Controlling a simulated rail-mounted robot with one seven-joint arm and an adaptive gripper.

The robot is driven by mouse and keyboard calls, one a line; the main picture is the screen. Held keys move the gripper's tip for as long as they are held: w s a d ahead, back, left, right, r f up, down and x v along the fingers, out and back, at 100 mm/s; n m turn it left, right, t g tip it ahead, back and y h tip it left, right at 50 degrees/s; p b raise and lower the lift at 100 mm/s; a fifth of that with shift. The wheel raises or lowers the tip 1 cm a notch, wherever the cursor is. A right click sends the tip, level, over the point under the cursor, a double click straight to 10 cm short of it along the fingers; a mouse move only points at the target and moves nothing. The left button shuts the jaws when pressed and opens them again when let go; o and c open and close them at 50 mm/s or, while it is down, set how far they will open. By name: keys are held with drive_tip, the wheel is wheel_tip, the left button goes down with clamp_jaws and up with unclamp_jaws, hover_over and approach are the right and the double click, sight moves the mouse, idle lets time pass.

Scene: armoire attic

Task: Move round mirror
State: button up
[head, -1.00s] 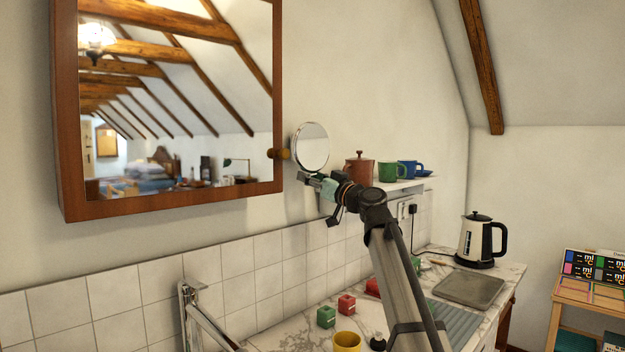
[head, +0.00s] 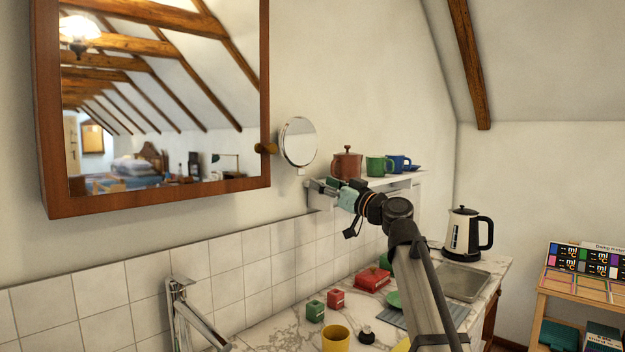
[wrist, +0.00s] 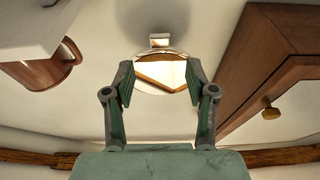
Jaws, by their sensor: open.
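The round mirror (head: 298,142) is a small disc with a metal rim on the wall, just right of the large framed wall mirror. It looks upright in the head view. In the wrist view the round mirror (wrist: 161,72) shows between and beyond the fingertips, with a small pale mount at its edge. My gripper (head: 322,186) is below and slightly right of it in the head view. In the wrist view my gripper (wrist: 160,85) has its two fingers spread apart with nothing held. Whether a finger touches the mirror's rim I cannot tell.
A wood-framed cabinet mirror (head: 160,110) with a knob (head: 266,148) is close on the left. A shelf (head: 390,181) with a brown pot (head: 347,163), green mug (head: 378,166) and blue cup (head: 400,164) is close on the right. The counter below holds several small items.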

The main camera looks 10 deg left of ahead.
drive_tip(key=shift+v, duration=1)
